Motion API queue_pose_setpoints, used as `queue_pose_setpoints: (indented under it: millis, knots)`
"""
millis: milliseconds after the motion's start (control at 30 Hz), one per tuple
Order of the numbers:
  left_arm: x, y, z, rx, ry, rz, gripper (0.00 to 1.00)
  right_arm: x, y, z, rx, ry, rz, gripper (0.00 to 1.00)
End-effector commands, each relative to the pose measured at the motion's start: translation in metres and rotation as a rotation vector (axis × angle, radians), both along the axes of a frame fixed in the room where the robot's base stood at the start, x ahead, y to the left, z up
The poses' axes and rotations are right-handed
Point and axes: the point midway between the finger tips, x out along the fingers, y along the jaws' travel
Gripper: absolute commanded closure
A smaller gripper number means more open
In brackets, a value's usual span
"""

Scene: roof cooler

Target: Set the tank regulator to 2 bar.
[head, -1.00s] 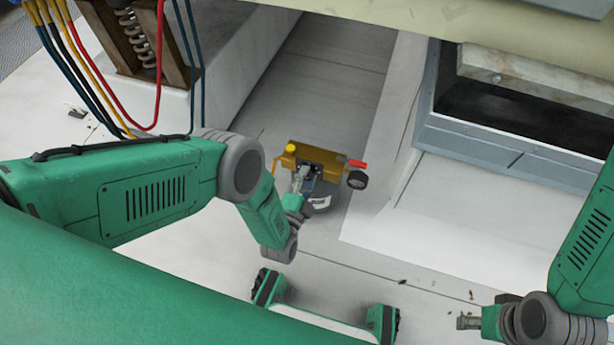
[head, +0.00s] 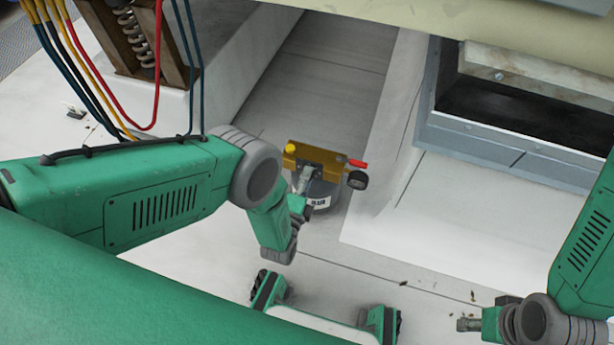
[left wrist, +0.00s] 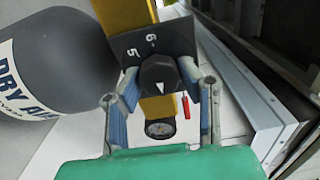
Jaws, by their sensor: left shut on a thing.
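The dark regulator knob (left wrist: 160,72) with a small white pointer mark sits on a dark dial plate (left wrist: 140,45). The digits 6 and 5 show on the plate; other marks are hidden or unreadable. My left gripper (left wrist: 160,80) has a finger on each side of the knob and is shut on it. In the head view my left gripper (head: 302,182) reaches the yellow regulator body (head: 325,158) on top of the grey tank (head: 318,190). The tank's label reads DRY AIR in part in the left wrist view (left wrist: 35,75). My right gripper (head: 468,323) is at the lower right, away from the tank.
A round gauge (head: 357,180) and a red lever (head: 358,163) stick out at the regulator's right end. A grey-framed opening (head: 520,140) lies to the right. Hoses (head: 160,70) hang at the upper left. The pale floor right of the tank is mostly clear.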

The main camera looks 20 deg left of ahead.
Motion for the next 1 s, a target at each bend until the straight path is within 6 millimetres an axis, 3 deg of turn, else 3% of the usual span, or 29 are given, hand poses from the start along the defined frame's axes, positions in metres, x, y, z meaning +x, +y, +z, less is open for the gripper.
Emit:
queue_pose_setpoints:
  millis: [167,200,267,633,1000]
  knots:
    - [-0.005,-0.004,-0.005,-0.004,0.016,-0.008,0.97,0.0,0.0,0.0,0.0,0.0,0.0,0.6]
    - [-0.005,-0.004,-0.005,-0.004,0.016,-0.008,0.65,0.0,0.0,0.0,0.0,0.0,0.0,0.6]
    - [-0.005,-0.004,-0.005,-0.004,0.015,-0.008,0.49,0.0,0.0,0.0,0.0,0.0,0.0,0.6]
    - [-0.007,-0.002,-0.002,-0.003,0.007,-0.004,0.49,-0.001,0.0,0.0,0.0,-0.002,0.0,0.6]
    - [-0.063,-0.001,-0.004,-0.003,0.011,-0.006,0.49,-0.001,0.0,0.0,0.0,-0.002,0.0,0.6]
